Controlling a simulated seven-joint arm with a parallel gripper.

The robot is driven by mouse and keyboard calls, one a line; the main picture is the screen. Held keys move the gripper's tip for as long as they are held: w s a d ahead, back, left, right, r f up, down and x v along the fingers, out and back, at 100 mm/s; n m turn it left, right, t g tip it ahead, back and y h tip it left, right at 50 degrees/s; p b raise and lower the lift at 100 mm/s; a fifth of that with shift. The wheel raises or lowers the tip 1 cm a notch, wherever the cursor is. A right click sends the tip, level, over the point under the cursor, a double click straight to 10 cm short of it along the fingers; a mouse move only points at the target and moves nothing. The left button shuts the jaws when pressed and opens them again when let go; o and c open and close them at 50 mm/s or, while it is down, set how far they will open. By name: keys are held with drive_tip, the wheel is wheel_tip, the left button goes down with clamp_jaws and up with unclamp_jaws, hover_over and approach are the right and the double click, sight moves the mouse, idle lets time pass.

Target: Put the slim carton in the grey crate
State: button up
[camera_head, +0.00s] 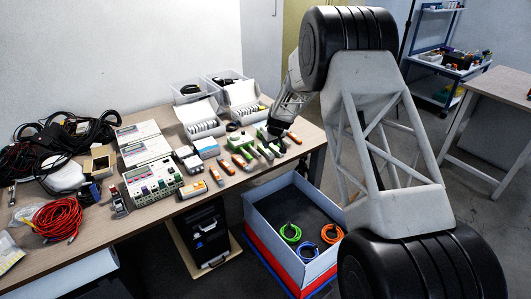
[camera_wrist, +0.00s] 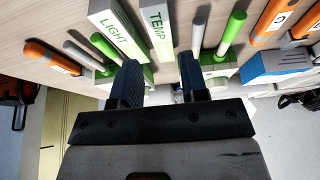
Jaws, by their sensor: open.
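In the wrist view, two slim white cartons with green ends lie side by side on the wooden table, one marked TEMP (camera_wrist: 158,28) and one marked LIGHT (camera_wrist: 113,24). I cannot tell which is the slim carton meant. My gripper (camera_wrist: 160,72) is open, with its two dark fingers pointing at the cartons. The near end of the TEMP carton shows between the fingers; contact cannot be told. In the head view my gripper (camera_head: 270,136) is low over the table's right part and partly hides the cartons. The grey crate (camera_head: 322,265) stands below the table's right edge, holding coiled cables.
Orange-handled (camera_wrist: 272,20) and green-handled tools (camera_wrist: 233,28) lie close beside the cartons. A blue-and-white device (camera_wrist: 275,65) is to the right. White bins (camera_head: 200,118) stand behind. Red cable (camera_head: 58,218) and instruments (camera_head: 153,183) fill the table's left. The crate's middle has bare floor.

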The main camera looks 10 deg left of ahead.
sight(266, 151)
drive_tip(key=shift+w+a+f, duration=0.15)
drive_tip(key=shift+f, duration=0.35)
drive_tip(key=shift+x, duration=2.55)
drive_tip(key=shift+w+a, duration=0.1)
drive_tip(key=shift+a, duration=0.1)
drive_tip(key=shift+c, duration=0.3)
clamp_jaws()
drive_tip(key=shift+r, duration=0.2)
